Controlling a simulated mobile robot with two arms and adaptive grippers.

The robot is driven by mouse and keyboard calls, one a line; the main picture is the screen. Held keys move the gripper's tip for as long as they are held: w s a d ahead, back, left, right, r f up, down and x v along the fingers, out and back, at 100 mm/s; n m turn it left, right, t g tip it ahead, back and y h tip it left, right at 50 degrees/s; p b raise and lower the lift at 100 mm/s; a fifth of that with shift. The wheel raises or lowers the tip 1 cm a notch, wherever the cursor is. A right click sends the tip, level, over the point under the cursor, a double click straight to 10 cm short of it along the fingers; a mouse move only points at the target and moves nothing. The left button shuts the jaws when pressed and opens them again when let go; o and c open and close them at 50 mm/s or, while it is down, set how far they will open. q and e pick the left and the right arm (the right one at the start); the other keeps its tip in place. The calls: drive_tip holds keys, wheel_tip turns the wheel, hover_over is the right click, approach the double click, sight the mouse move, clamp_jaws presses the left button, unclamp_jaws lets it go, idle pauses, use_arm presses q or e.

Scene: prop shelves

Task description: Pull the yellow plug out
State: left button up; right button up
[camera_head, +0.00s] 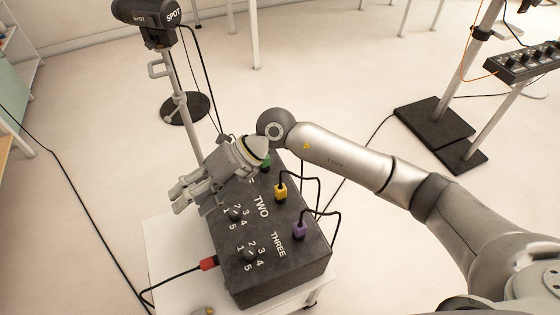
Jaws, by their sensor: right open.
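The yellow plug (281,193) sits upright in the top of a dark box (285,268), beside the word TWO, with a black cable looping from it to the right. A purple plug (299,230) sits beside THREE, nearer to me. A green plug (266,163) sits farther back, partly hidden by my right wrist. My right gripper (177,200) is open and empty, pointing left over the box's left edge. It is to the left of the yellow plug and apart from it. My left gripper is not in view.
The box stands on a small white table (170,252). A red plug (208,263) with a black cable is at the box's left side. Knobs (235,214) are on its top. A lamp stand (180,107) rises behind left. Stands with dark bases (433,120) are at right.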

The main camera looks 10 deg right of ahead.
drive_tip(key=w+d+f+t+h, duration=0.1)
drive_tip(key=w+d+f+h, duration=0.15)
drive_tip(key=d, duration=0.25)
drive_tip(key=w+d+f+h, duration=0.2)
drive_tip(key=d+h, duration=0.1)
drive_tip(key=d, duration=0.2)
drive_tip(key=m+h, duration=0.1)
drive_tip(key=h, duration=0.4)
hover_over(280, 185)
drive_tip(key=shift+w+f+t, duration=0.1)
drive_tip(key=shift+f+t, duration=0.05)
drive_tip(key=shift+t, duration=0.25)
drive_tip(key=shift+d+f, duration=0.15)
drive_tip(key=shift+f, duration=0.15)
wheel_tip(280, 185, down, 10)
drive_tip(key=shift+p, duration=0.95)
clamp_jaws()
drive_tip(key=shift+r, duration=0.55)
drive_tip(key=shift+r+p, duration=0.45)
